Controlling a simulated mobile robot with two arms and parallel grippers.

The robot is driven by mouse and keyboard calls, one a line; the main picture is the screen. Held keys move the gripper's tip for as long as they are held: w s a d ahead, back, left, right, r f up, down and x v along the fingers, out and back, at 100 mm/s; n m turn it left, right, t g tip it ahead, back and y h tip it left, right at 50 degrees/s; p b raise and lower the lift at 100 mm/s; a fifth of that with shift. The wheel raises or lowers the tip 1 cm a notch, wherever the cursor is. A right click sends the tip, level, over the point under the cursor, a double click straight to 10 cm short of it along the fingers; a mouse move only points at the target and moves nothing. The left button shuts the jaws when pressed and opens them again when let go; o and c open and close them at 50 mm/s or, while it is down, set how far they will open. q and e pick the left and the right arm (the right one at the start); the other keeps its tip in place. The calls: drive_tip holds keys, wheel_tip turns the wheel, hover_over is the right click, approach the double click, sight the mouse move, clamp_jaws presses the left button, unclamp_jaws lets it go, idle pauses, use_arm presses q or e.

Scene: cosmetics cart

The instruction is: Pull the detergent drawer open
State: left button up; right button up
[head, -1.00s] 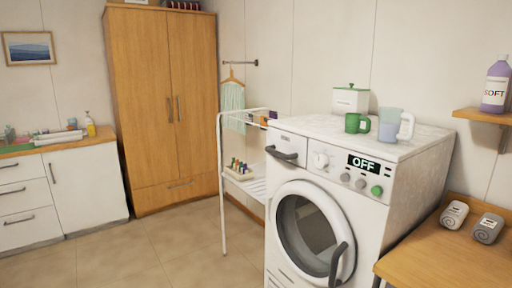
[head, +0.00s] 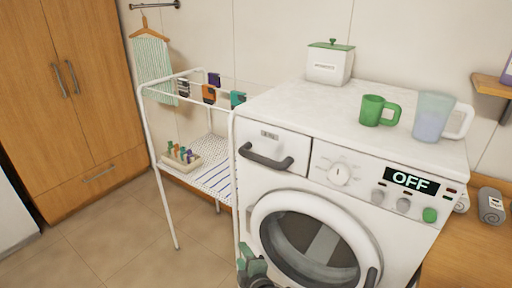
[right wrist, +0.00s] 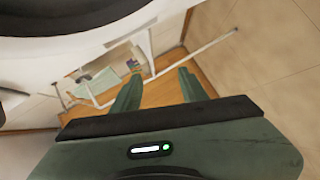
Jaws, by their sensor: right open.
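The detergent drawer (head: 290,144) is at the top left of the white washing machine's front. It looks flush with the front panel, and its dark curved handle (head: 267,160) sticks out. My right gripper (head: 252,265) is at the bottom of the head view, in front of the machine's lower left side, well below the handle and apart from it. In the right wrist view my right gripper (right wrist: 158,82) shows two green fingers spread apart with nothing between them. The drawer handle cannot be made out in that view. My left gripper is not in view.
The round washer door (head: 308,240) is right of my gripper. A white drying rack (head: 152,130) with small clips stands close on the left. A green mug (head: 374,110), a clear jug (head: 434,118) and a white canister (head: 329,64) stand on top. Floor (head: 130,235) is free at left.

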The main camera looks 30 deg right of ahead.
wheel_tip(320, 180, up, 11)
drive_tip(key=w+d+n+t+h, duration=0.1)
drive_tip(key=d+t, duration=0.1)
drive_tip(key=d, duration=0.1)
drive_tip(key=n+t+h+p, duration=0.2)
drive_tip(key=h, duration=0.2)
approach(261, 163)
drive_tip(key=f+x, duration=0.1)
drive_tip(key=x, duration=0.5)
drive_tip(key=p+x, duration=0.1)
drive_tip(key=x, duration=0.1)
drive_tip(key=r+p+x, duration=0.1)
drive_tip(key=x, duration=0.1)
drive_tip(key=shift+w+d+r, duration=0.1)
drive_tip(key=shift+w+d, duration=0.05)
drive_tip(key=shift+w, duration=0.15)
drive_tip(key=shift+w+d, duration=0.15)
drive_tip(key=shift+w, duration=0.3)
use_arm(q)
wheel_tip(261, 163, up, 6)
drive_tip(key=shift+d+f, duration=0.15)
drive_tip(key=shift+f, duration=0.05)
use_arm(e)
clamp_jaws()
